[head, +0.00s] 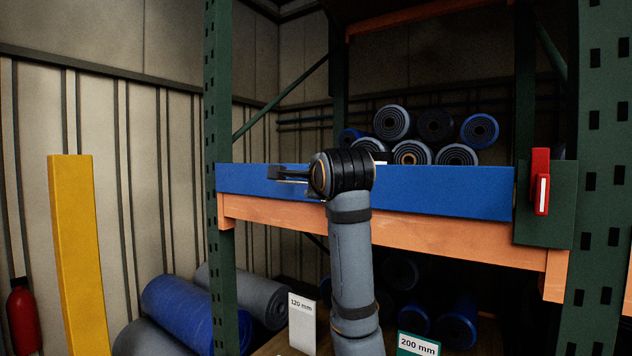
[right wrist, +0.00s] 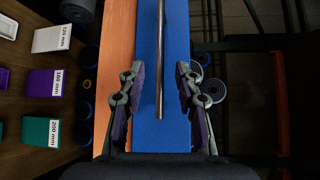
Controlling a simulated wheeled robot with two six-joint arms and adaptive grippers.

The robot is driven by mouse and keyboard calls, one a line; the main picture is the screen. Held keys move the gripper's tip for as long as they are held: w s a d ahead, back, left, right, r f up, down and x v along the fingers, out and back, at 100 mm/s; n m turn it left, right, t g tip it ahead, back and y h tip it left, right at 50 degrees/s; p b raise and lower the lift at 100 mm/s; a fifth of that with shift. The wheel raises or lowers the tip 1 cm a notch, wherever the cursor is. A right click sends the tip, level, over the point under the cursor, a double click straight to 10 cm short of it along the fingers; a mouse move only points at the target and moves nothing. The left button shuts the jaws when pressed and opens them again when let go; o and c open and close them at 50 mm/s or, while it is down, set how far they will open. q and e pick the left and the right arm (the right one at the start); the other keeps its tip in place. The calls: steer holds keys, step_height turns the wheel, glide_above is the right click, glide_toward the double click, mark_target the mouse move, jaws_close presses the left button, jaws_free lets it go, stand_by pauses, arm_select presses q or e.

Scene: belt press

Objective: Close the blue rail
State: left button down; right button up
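The blue rail (head: 440,190) runs level across the shelf front, above an orange beam. Its right end is beside a dark green plate (head: 563,205) with a red latch (head: 541,165); I cannot tell whether they touch. In the right wrist view the blue rail (right wrist: 175,132) runs up the picture, with a thin metal bar (right wrist: 160,45) along it. My right gripper (right wrist: 158,72) is open, with a finger on each side of the bar and gaps on both sides. In the head view it (head: 284,173) is at the rail's left half. My left gripper is not in view.
Rolls (head: 436,125) are stacked on the shelf behind the rail. The orange beam (head: 400,233) lies just below it. More rolls (head: 180,305) and size-labelled bins (head: 302,325) are lower down. A yellow post (head: 80,255) stands left. Green uprights flank the shelf.

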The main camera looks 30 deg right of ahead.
steer(key=v, duration=0.4)
steer(key=shift+f, duration=0.1)
stand_by(0.3)
